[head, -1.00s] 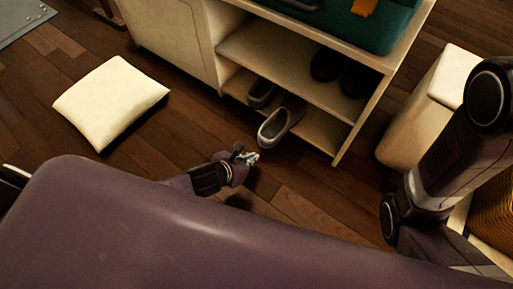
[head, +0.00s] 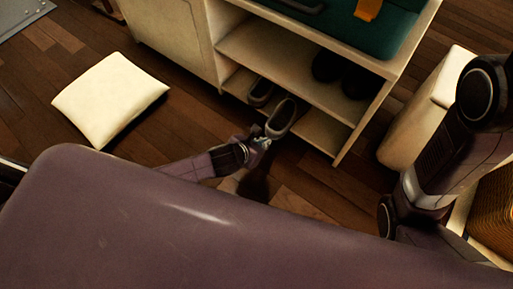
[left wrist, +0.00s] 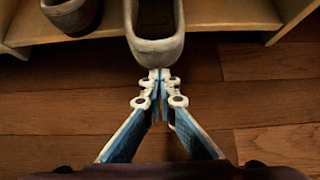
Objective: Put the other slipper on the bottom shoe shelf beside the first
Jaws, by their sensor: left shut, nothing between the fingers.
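One grey slipper (head: 281,117) lies at the front edge of the bottom shoe shelf (head: 318,128), its heel end sticking out past the edge. The other slipper (head: 260,95) lies on that shelf just to its left; it shows in the left wrist view (left wrist: 74,16) too. My left gripper (head: 264,142) is at the near end of the protruding slipper, shut and empty. In the left wrist view its closed fingertips (left wrist: 158,76) meet or nearly meet the slipper's rounded end (left wrist: 155,50). My right gripper is out of view.
Dark shoes (head: 342,74) stand on the shelf above. A cream cushion (head: 110,98) lies on the wooden floor at left. A cream bin (head: 420,115) stands right of the shelf.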

